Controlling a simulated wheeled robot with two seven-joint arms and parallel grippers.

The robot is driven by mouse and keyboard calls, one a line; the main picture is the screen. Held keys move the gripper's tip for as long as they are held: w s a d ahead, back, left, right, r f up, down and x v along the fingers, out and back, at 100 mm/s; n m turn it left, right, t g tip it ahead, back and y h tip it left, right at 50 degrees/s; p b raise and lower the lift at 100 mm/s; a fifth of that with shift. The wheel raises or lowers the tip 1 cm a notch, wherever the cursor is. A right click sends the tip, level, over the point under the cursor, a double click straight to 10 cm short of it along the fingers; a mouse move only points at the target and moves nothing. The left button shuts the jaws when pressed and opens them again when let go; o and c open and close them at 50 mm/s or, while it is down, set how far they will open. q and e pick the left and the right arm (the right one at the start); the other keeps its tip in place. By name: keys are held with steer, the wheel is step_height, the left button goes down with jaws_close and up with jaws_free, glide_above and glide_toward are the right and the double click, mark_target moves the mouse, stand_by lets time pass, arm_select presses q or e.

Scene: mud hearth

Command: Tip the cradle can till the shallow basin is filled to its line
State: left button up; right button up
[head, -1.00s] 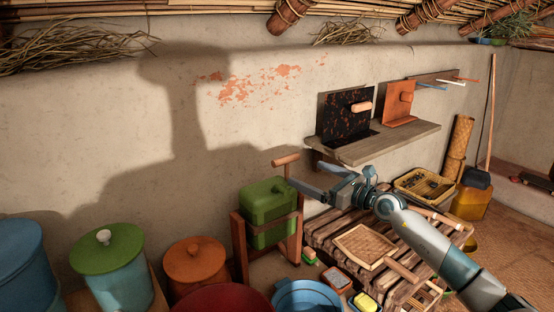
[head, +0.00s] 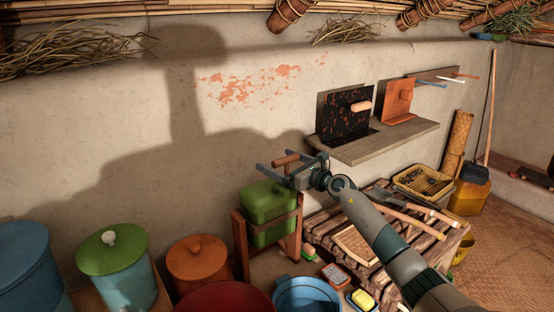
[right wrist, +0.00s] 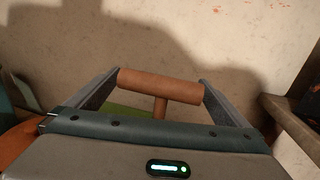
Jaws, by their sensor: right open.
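The cradle can is a green can (head: 268,200) held in a wooden cradle (head: 240,245), and it looks upright. Its wooden T-shaped handle (head: 286,160) sticks up above the can. My right gripper (head: 283,167) is open at the handle. In the right wrist view the handle's crossbar (right wrist: 160,86) lies between the two spread fingers, its ends close to them. A blue basin (head: 306,292) stands on the floor below and in front of the cradle; its fill line and water level cannot be made out. My left gripper is out of view.
A red basin (head: 222,298) and lidded drums, one green-lidded (head: 112,248), one orange (head: 197,262), stand left. A slatted low table (head: 325,228) with a woven tray is right. A wall shelf (head: 385,142) juts out beyond the arm.

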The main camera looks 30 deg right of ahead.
steer(key=shift+w+a, duration=0.15)
steer(key=shift+w, duration=0.3)
steer(key=c, duration=1.2)
